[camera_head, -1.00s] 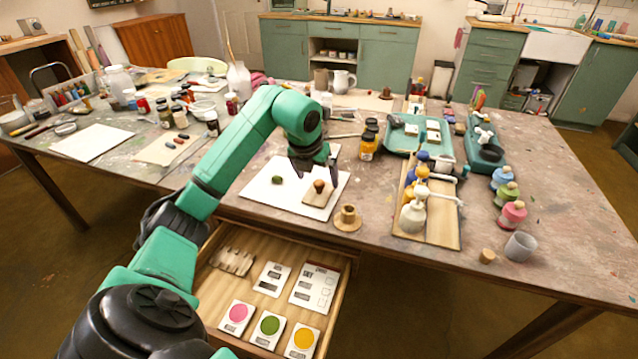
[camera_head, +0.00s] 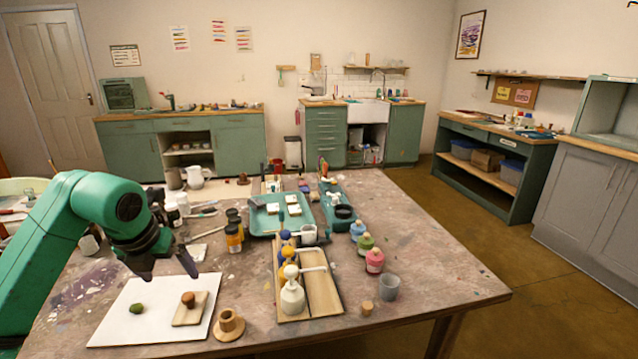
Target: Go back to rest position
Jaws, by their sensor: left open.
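My left gripper (camera_head: 168,270) hangs over the table above the back of a white board (camera_head: 128,327), its two dark fingers spread apart and nothing between them. On the board lie a green lump (camera_head: 136,309) and a small wooden block (camera_head: 186,315) with a brown lump (camera_head: 188,299) on it. The fingers look clear of both lumps. My green left arm comes in from the left edge. My right gripper is not in view.
A wooden stand (camera_head: 229,323) sits right of the board. A wooden rack (camera_head: 322,292) with pump bottles, small coloured bottles (camera_head: 374,261), a grey cup (camera_head: 388,287) and a teal tray (camera_head: 267,224) stand farther right.

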